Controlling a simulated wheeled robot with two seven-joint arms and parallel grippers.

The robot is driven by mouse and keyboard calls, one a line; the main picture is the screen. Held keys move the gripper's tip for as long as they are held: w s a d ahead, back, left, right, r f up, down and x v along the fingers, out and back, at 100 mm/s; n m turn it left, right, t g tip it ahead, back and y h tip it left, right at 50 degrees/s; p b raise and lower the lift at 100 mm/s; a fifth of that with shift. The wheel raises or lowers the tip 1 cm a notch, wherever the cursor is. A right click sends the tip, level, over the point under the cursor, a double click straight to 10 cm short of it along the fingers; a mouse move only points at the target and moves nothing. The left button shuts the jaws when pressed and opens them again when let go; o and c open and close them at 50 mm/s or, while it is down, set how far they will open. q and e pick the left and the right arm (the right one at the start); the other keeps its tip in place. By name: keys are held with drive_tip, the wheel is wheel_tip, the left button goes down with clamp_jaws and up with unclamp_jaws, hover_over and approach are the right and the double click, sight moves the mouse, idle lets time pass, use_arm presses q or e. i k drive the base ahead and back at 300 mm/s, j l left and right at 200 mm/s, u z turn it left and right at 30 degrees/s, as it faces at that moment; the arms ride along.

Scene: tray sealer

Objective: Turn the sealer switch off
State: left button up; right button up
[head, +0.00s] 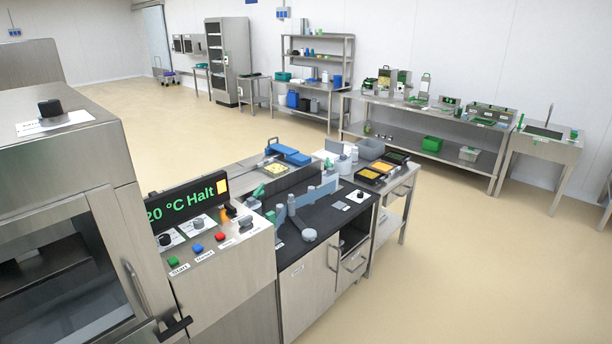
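No gripper of mine shows in the head view. Several control knobs are in view, and I cannot tell which is the sealer switch. A small dark knob on a white plate (357,196) sits on the black worktop (345,219) of a steel cabinet, right of a blue-grey upright part (315,197). A steel panel at the left has a display (188,198) reading "20 °C Halt". Knob positions are too small to read.
A steel oven-like machine (120,178) with a black top knob (50,108) fills the left. Yellow-filled trays (370,174) and white containers (343,163) stand behind the black worktop. Steel tables and a shelf rack (318,59) line the back wall. The floor at right is clear.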

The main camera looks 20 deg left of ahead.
sight(231, 209)
drive_tip(key=i+u, duration=0.2)
drive_tip(key=u, duration=0.9)
drive_tip(key=i+l+u, duration=0.7)
drive_tip(key=l, duration=0.3)
drive_tip(key=i+l+u, duration=0.25)
drive_tip(key=l, duration=0.2)
drive_tip(key=i+l+u, duration=0.25)
drive_tip(key=l, duration=0.2)
